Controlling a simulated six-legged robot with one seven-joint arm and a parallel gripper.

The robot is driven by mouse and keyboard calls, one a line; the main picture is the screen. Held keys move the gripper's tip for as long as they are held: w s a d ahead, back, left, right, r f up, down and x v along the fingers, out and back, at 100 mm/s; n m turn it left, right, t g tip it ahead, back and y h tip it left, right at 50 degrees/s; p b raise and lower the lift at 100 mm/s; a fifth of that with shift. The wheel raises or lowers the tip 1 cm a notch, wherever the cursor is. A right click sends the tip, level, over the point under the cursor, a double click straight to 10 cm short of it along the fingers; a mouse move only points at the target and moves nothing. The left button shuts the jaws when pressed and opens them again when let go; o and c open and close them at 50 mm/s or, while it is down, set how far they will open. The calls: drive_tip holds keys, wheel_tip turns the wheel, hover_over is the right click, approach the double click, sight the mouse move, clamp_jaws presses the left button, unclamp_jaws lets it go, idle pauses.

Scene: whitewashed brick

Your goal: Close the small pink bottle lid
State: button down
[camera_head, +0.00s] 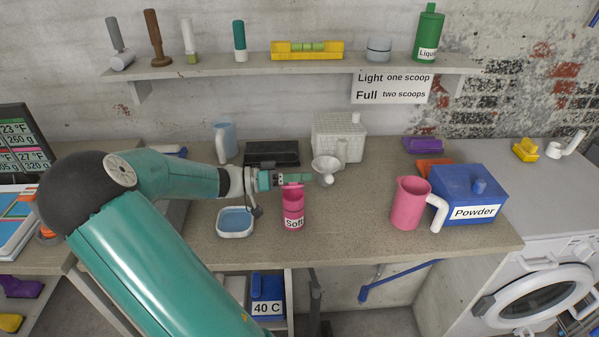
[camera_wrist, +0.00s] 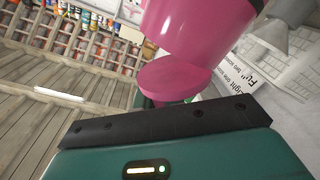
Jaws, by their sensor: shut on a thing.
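The small pink bottle (camera_head: 293,212), labelled "Soft", stands upright on the counter. My gripper (camera_head: 290,179) reaches in from the left at the bottle's top, its fingers roughly level. It is shut on the pink lid (camera_head: 292,185), which sits at the bottle's mouth. In the wrist view the lid is a pink disc (camera_wrist: 172,80) just beyond the dark finger edge, and the bottle's larger pink body (camera_wrist: 195,30) fills the top. The fingers partly hide the lid, and I cannot tell whether lid and rim touch.
A grey funnel (camera_head: 326,168) stands close behind the fingertips. A white basket (camera_head: 330,130) and black box (camera_head: 272,154) are behind. A shallow dish (camera_head: 235,222) lies left of the bottle.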

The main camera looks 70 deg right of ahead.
drive_tip(key=m, duration=0.2)
drive_tip(key=a+f+m, duration=0.1)
drive_tip(key=shift+s+a+m, duration=0.1)
drive_tip(key=shift+s+m, duration=0.2)
drive_tip(key=shift+s+a+f+m, duration=0.2)
drive_tip(key=shift+f+m, duration=0.15)
drive_tip(key=shift+m, duration=0.55)
drive_tip(key=shift+s+a+f+m, duration=0.1)
drive_tip(key=shift+a+f+m, duration=0.15)
drive_tip(key=shift+m, duration=0.65)
drive_tip(key=c, duration=1.5)
unclamp_jaws()
drive_tip(key=shift+w, duration=0.15)
drive_tip(key=v, duration=0.7)
drive_tip(key=shift+a, duration=0.1)
